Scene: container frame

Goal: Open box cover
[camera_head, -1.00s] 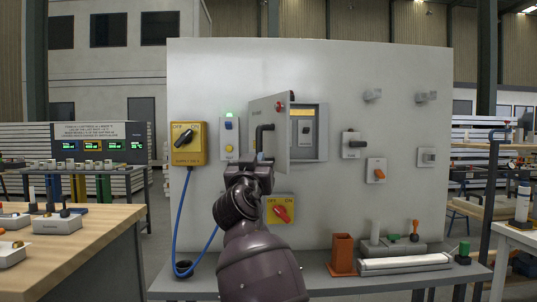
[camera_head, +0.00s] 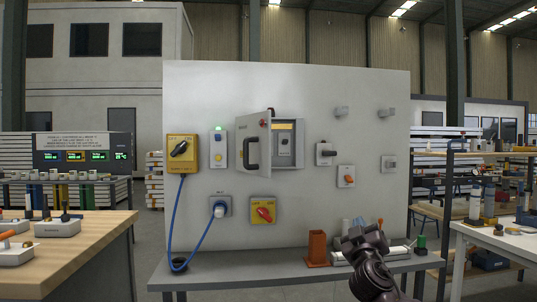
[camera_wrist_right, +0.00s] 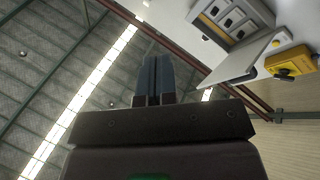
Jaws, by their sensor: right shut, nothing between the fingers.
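The box cover (camera_head: 252,148) is a grey door with a black handle and a red button, on the front of a grey wall box (camera_head: 299,150). The cover stands swung open to the left, and the switch inside the box shows. In the right wrist view the open cover (camera_wrist_right: 236,62) is at the upper right. My right gripper (camera_head: 361,229) is low at the right in the head view, well away from the cover and not touching it. Its fingers (camera_wrist_right: 154,80) are together and empty in the right wrist view. My left gripper is not in view.
The grey panel (camera_head: 350,90) carries a yellow switch box (camera_head: 182,148) at left and several small switches. A shelf (camera_head: 225,275) below holds an orange holder (camera_head: 317,248). A wooden bench (camera_head: 90,245) is at left, a white table (camera_head: 490,235) at right.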

